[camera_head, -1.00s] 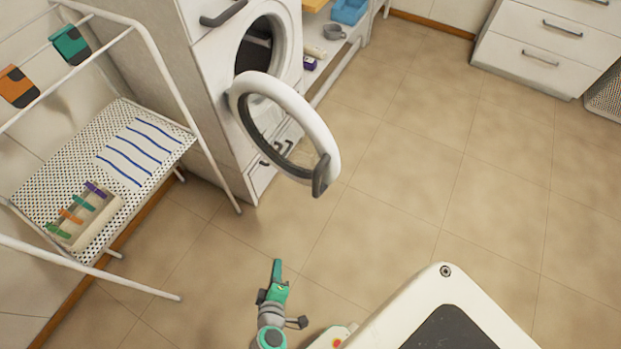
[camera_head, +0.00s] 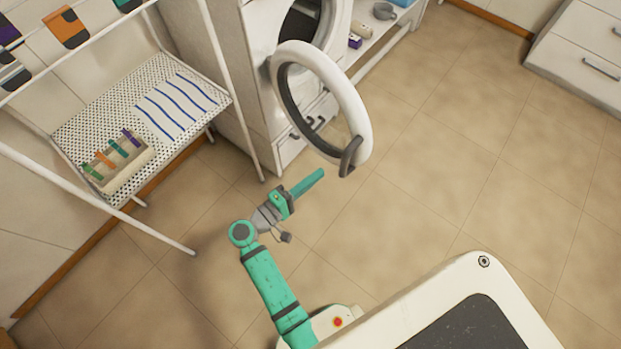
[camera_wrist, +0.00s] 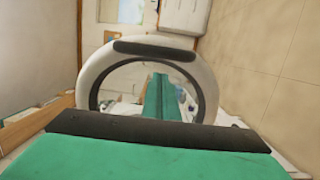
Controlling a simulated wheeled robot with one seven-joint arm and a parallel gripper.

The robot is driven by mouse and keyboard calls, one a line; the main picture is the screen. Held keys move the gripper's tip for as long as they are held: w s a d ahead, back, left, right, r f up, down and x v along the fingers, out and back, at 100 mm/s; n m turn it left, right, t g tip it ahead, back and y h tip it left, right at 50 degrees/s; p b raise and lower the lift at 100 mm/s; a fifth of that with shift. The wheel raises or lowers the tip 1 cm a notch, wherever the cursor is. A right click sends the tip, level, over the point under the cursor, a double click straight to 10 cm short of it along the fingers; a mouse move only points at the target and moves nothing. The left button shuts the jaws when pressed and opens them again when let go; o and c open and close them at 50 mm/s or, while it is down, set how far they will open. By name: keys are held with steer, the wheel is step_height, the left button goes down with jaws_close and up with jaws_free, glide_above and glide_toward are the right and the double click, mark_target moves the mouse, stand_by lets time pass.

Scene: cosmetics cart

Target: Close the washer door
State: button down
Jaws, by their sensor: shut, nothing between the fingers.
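The washer (camera_head: 262,60) is a white cabinet at the top of the head view, with a dark round opening (camera_head: 300,25). Its round white door (camera_head: 357,105) stands swung open, out into the room. A dark handle (camera_head: 349,157) is on the door's free edge. My gripper (camera_head: 318,174) is shut and empty, just below and left of that handle, apart from it in the head view. In the wrist view the door ring (camera_wrist: 88,72) is ahead, its dark handle (camera_wrist: 155,48) at the top. The gripper's green fingers (camera_wrist: 160,98) show in front of the ring; contact cannot be told.
A white drying rack (camera_head: 215,75) with hanging cloths and a perforated shelf holding a small peg box (camera_head: 120,165) stands left. A low white shelf (camera_head: 385,35) is right of the washer. Drawers (camera_head: 580,60) stand far right. The tiled floor between is clear.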

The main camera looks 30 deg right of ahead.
steer(key=x, duration=0.9)
steer(key=shift+d, duration=0.4)
steer(key=shift+w, duration=0.2)
